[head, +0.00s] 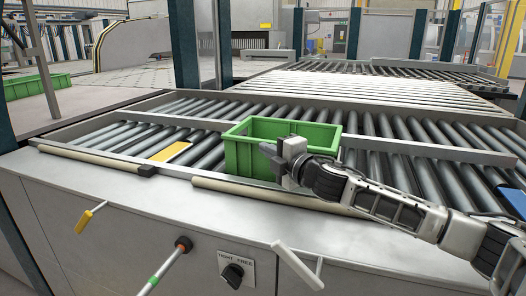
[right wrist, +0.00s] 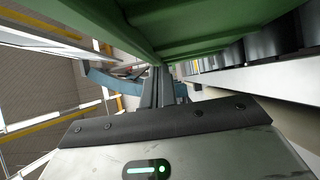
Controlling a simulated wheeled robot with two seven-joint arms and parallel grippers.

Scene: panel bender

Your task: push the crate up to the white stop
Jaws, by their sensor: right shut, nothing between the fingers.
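The green crate (head: 245,157) stands upright on the roller conveyor, in the middle of the head view. My left gripper is not in view.
A metal rail (head: 420,149) runs behind the crate, and a beige bar (head: 250,193) lines the near edge. A lever with a yellow handle (head: 84,221) and a black knob (head: 232,275) sit on the front. Another green crate (head: 35,86) stands far left.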

